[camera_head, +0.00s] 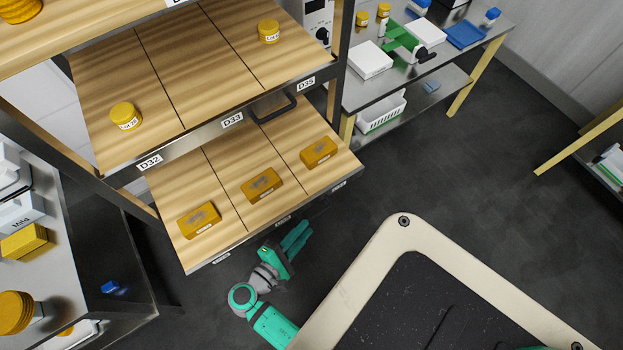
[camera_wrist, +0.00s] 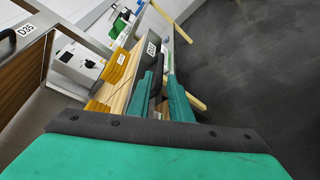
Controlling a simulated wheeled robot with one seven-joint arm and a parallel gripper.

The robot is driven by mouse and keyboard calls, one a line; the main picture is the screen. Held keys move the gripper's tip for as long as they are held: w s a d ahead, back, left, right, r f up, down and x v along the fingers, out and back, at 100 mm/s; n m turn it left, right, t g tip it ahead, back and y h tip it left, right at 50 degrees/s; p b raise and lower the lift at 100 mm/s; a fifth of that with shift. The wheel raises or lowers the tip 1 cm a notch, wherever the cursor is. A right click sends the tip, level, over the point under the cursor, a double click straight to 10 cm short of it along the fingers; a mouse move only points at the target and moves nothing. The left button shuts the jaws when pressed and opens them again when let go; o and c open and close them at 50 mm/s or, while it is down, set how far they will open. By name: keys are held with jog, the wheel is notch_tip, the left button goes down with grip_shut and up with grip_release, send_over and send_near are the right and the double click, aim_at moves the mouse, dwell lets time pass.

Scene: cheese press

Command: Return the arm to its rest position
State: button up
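My gripper (camera_head: 303,230) hangs low over the dark floor, just off the front edge of the lower wooden shelf (camera_head: 205,248) in the head view. My green and grey arm is bent beside my base. In the wrist view my gripper (camera_wrist: 160,82) shows two teal fingers with a gap between them.
Yellow blocks (camera_head: 262,186) lie on the lower shelf, and labelled yellow rounds (camera_head: 126,116) stand on the shelf above. A metal table (camera_head: 60,240) is at left. A bench with a white crate (camera_head: 381,112) stands behind. The floor (camera_head: 440,165) at right is clear.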

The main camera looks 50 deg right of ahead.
jog(key=shift+v, duration=0.85)
jog(key=shift+w, duration=0.1)
jog(key=s+a+f+n+t+y, duration=0.1)
jog(key=s+a+f+t+y, duration=0.2)
jog(key=a+f+t+y, duration=0.4)
jog(key=s+a+r+m+y, duration=0.1)
jog(key=s+a+y, duration=0.2)
jog(key=a+y, duration=0.3)
jog(key=s+a+r+m+t+y, duration=0.1)
jog(key=a+r+m+t, duration=0.2)
jog(key=r, duration=0.8)
jog(key=s+a+r+m+t+y, duration=0.1)
jog(key=r+m+t, duration=0.3)
jog(key=r, duration=0.8)
jog(key=shift+a+r+t, duration=0.25)
jog(key=shift+a+t, duration=0.05)
jog(key=shift+a, duration=0.55)
